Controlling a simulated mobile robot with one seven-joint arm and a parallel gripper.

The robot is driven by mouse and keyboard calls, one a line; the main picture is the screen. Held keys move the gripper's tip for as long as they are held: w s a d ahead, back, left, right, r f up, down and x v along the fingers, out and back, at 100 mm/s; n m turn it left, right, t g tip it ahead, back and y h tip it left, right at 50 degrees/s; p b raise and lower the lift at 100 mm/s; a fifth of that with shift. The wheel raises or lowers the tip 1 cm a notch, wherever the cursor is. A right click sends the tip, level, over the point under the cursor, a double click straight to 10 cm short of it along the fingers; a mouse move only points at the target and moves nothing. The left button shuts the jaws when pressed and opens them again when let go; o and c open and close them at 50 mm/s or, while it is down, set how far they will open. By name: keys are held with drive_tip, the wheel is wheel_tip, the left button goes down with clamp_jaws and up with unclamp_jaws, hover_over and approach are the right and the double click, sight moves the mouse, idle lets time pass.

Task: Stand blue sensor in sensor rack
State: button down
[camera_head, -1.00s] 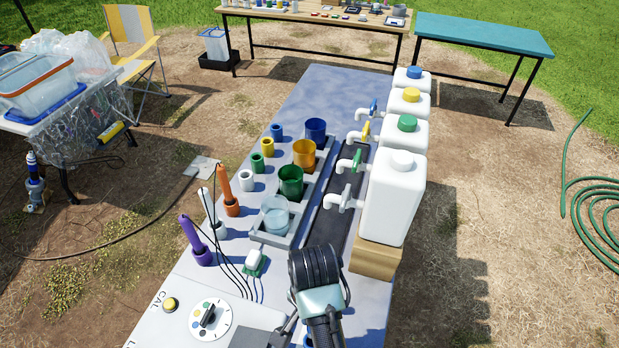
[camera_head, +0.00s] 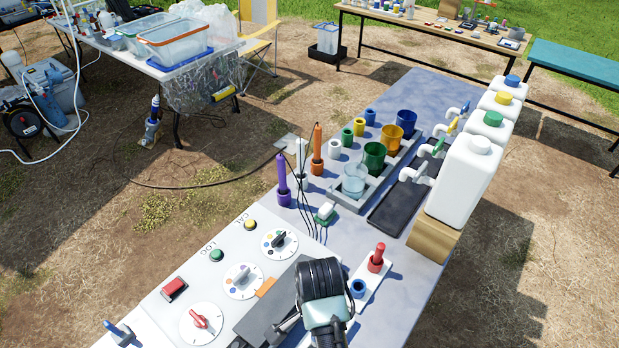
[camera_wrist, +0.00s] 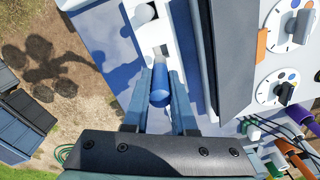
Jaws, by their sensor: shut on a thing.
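My gripper (camera_wrist: 160,88) is shut on the blue sensor (camera_wrist: 160,82), a blue cylinder between the fingers in the wrist view. A white strip (camera_wrist: 162,38) with dark openings lies below or beyond the sensor in the wrist view. In the head view, a white strip (camera_head: 367,278) just right of my gripper bears a red upright piece (camera_head: 376,258) and a round blue piece (camera_head: 358,288). It looks like the sensor rack. I cannot tell whether the sensor touches it.
A control panel (camera_head: 215,232) with dials lies left of my gripper. Purple (camera_head: 282,172), white and orange sensors with cables stand behind it. Coloured beakers (camera_head: 375,158) and white jugs (camera_head: 472,180) stand farther back. Bare bench lies right of the strip.

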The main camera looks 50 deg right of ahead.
wheel_tip(320, 180, down, 4)
drive_tip(key=shift+w+d+r, duration=0.1)
drive_tip(key=shift+d+r, duration=0.05)
drive_tip(key=shift+r, duration=0.1)
drive_tip(key=shift+f+p, duration=0.3)
drive_tip(key=shift+f, duration=1.7)
drive_tip(key=c, duration=0.7)
unclamp_jaws()
drive_tip(key=shift+f, duration=0.15)
